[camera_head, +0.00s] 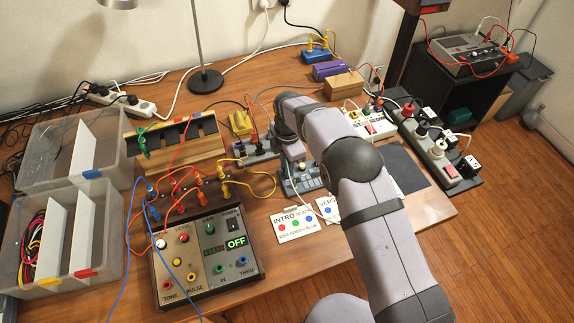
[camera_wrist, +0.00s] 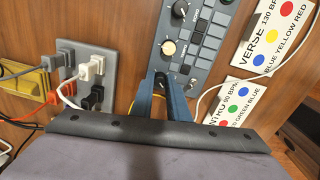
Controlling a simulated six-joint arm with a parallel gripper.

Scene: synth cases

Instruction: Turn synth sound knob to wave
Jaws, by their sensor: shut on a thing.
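My gripper (camera_wrist: 162,78) has blue fingers and is shut on a small dark knob at the synth's lower left part, mostly hidden between the fingertips. The knob labels are too small to read, so its pointer setting cannot be told. In the head view the synth (camera_head: 305,187) shows partly behind my arm, and the fingertips are not clear there.
A grey socket plate with plugs (camera_wrist: 82,50) lies left of the synth. The VERSE card (camera_wrist: 272,38) and INTRO card (camera_wrist: 230,112) lie right, with a white cable beside them. In the head view a control box reading OFF (camera_head: 208,262) and clear bins (camera_head: 62,240) stand left.

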